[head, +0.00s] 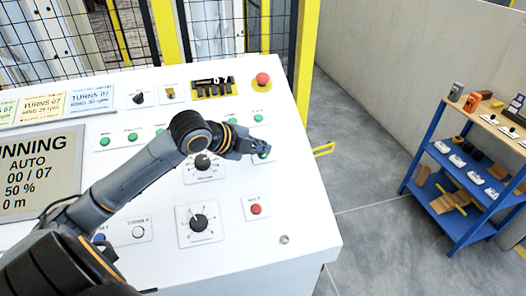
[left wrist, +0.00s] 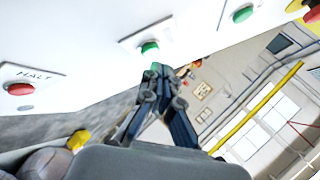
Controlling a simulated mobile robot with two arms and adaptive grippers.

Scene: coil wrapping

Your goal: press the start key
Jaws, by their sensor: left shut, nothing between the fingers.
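A green button (head: 264,156) sits on the white sloped console, at the tip of my left gripper (head: 262,147) and partly hidden by it. Its label cannot be read. In the left wrist view the same green button (left wrist: 150,47) shows just past the fingertips of my left gripper (left wrist: 158,70), which are shut with nothing between them. The fingertips are at or very near the button; I cannot tell if they touch it. The screen (head: 38,172) reads "...NNING", AUTO, 00 / 07, 50 %, 0 m. My right gripper is not in view.
A red button (head: 256,209) lies below, labelled HALT in the wrist view (left wrist: 20,89). Black knobs (head: 199,221), several other green buttons (head: 258,118) and a red emergency stop (head: 263,79) surround the arm. A blue shelf cart (head: 455,160) stands right; floor between is clear.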

